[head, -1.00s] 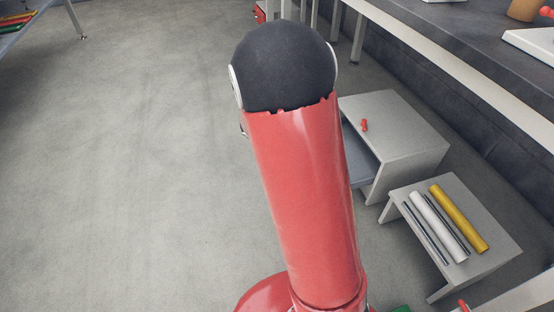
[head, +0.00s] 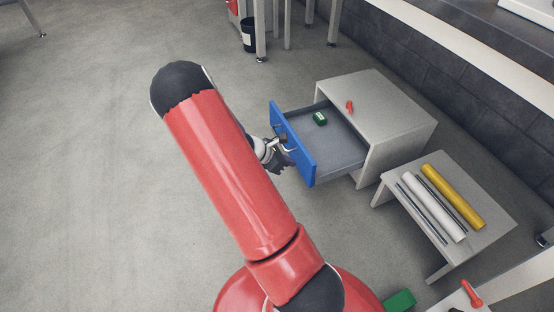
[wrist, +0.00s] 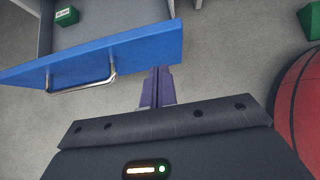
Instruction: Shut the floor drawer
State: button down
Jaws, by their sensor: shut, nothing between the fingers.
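The floor drawer (head: 338,151) is pulled out of a low grey cabinet (head: 385,100). Its blue front (head: 293,143) faces left in the head view. A small green box (head: 320,118) lies inside the drawer. In the wrist view the blue front (wrist: 140,50) crosses the upper left, with a metal bar handle (wrist: 82,84) on it. My gripper (head: 285,157) is in front of the blue front, its fingers shut and empty. In the wrist view the fingertips (wrist: 157,72) are to the right of the handle, by the front's lower edge. I cannot tell whether they touch it.
A low stand (head: 480,228) beside the cabinet bears a white roll (head: 434,208), a yellow roll (head: 453,196) and dark rods. A black bin (head: 249,35) stands at the back. The floor on the left is clear.

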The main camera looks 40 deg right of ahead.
jog(key=shift+s+d, duration=0.25)
jog(key=shift+d, duration=0.75)
jog(key=shift+s+d, duration=0.25)
jog(key=shift+d, duration=0.75)
jog(key=s+d, duration=0.2)
jog(key=d, duration=0.8)
jog(key=s+d, duration=0.3)
jog(key=d, duration=0.7)
jog(key=shift+d, duration=0.4)
jog(key=shift+f, duration=0.1)
jog(key=a+f+p+v, duration=0.1)
jog(key=f+p+v, duration=0.1)
jog(key=v, duration=1.1)
jog(key=shift+w+a, duration=0.2)
jog(key=shift+a, duration=0.15)
